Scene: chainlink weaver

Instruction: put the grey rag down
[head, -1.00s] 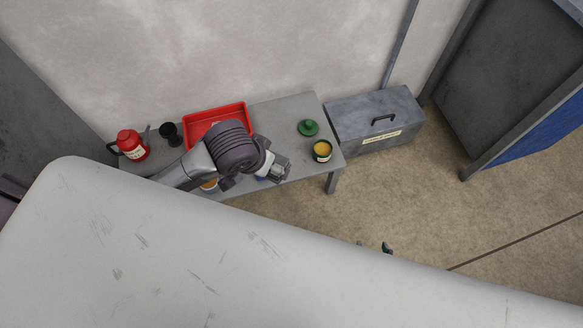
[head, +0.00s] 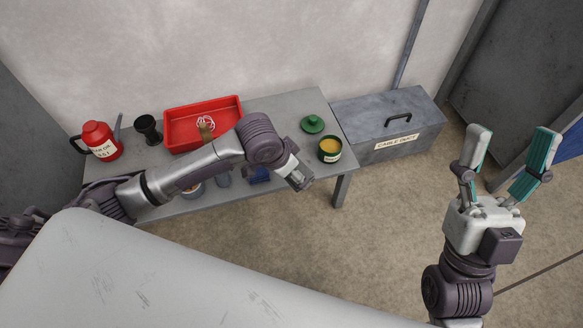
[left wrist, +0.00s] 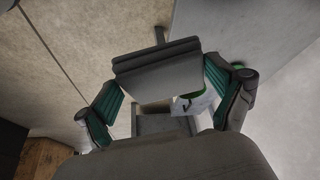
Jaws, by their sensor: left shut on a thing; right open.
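The grey rag (left wrist: 158,70) is a dark grey, folded slab in the left wrist view, between the two green-padded fingers of my left gripper (left wrist: 163,95). My left gripper is shut on it. In the head view my left gripper (head: 299,179) is at the front edge of the grey table (head: 285,104), left of and nearer than the open green tin (head: 330,149). The rag is hard to make out from the head. My right gripper (head: 508,165) is open and empty, fingers up, over the floor right of the table.
A green lid (head: 312,124) lies behind the tin. A red tray (head: 183,108), a black cup (head: 147,128) and a red can (head: 100,140) stand farther left. A blue thing (head: 260,175) is partly behind my left arm. A grey box (head: 385,125) stands right of the table.

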